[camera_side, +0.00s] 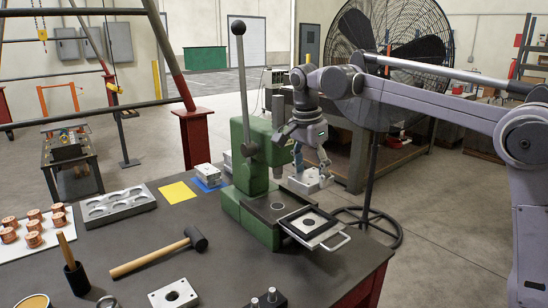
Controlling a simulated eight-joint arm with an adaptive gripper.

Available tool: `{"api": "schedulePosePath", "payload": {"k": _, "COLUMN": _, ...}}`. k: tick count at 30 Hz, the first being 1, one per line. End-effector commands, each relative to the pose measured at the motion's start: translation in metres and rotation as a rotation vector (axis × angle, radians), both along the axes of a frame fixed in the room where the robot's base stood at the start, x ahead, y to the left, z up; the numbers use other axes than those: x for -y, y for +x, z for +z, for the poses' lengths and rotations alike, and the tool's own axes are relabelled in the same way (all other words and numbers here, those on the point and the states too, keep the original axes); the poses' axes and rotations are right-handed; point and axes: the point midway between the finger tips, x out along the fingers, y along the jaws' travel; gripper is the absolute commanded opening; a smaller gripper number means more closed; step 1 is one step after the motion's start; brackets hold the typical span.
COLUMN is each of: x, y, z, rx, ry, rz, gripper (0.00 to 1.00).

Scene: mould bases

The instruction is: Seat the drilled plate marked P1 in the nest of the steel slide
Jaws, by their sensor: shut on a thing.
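A light metal plate (303,184) hangs below my gripper (312,172), which is shut on it. It looks roughly level. No P1 mark can be read at this size. The steel slide (329,238) sticks out from the front of the green press, with a wire handle at its right end. The fingers hide part of the plate.
The green press (255,150) with its tall lever stands just left of my gripper. Metal blocks (207,172) sit on a blue mat, beside a yellow mat (177,193). A hammer (150,259), a drilled plate (174,295) and copper parts lie on the bench.

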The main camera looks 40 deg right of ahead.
Motion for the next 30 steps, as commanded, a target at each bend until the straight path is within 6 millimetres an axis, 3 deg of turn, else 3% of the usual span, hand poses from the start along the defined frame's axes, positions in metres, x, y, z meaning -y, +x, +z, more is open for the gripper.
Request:
{"api": "schedulePosePath", "payload": {"k": 6, "x": 0.001, "y": -0.001, "z": -0.024, "rx": -0.001, "ry": -0.002, "rz": -0.002, "gripper": 0.18}}
{"api": "schedulePosePath", "payload": {"k": 14, "x": 0.0, "y": 0.0, "z": -0.036, "rx": -0.001, "ry": -0.001, "rz": -0.002, "gripper": 0.18}}
{"api": "schedulePosePath", "payload": {"k": 30, "x": 0.0, "y": 0.0, "z": -0.078, "rx": -0.001, "ry": -0.002, "rz": -0.002, "gripper": 0.18}}
